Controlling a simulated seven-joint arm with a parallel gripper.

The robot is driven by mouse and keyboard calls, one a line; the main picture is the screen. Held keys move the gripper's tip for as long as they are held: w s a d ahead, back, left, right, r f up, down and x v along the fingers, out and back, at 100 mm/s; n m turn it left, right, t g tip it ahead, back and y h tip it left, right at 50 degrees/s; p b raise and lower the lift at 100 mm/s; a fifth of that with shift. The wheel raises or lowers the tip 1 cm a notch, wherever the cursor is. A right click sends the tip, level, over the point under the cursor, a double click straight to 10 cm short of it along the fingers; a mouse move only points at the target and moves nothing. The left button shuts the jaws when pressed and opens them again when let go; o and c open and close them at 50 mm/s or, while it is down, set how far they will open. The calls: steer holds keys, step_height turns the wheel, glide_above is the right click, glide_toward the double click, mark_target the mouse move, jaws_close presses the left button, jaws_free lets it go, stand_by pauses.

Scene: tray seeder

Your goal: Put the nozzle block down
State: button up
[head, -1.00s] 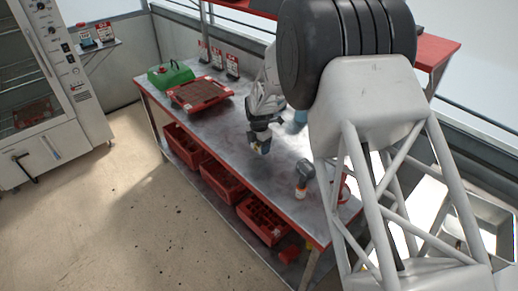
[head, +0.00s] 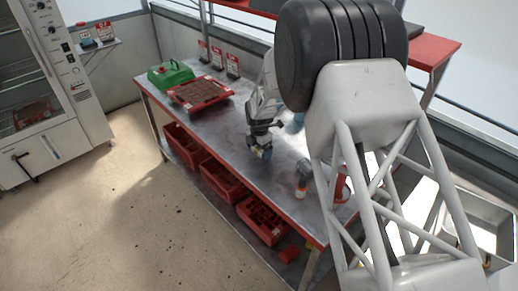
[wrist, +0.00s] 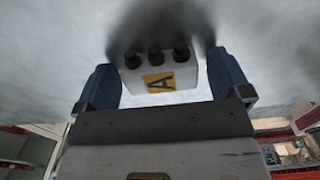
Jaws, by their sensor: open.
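The nozzle block (wrist: 158,76) is white with a yellow label marked A and a row of three dark nozzles. In the wrist view it sits between the two blue fingers of my gripper (wrist: 163,84), with gaps visible at both sides. Its nozzles point at the grey bench top, where dark shadow gathers around them; exact contact is hidden. My gripper is open around the block. In the head view my gripper (head: 260,151) points down at the middle of the metal bench (head: 222,125), and the block is small and hard to make out there.
A red tray of brown soil (head: 201,103) and a green container (head: 171,75) stand at the bench's far left. A grey and orange tool (head: 302,178) stands right of my gripper. Red crates (head: 222,180) sit on the lower shelf. The bench front-left of my gripper is clear.

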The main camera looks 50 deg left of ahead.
steer(key=shift+r, duration=0.2)
step_height(320, 180, up, 12)
stand_by(0.7)
stand_by(1.0)
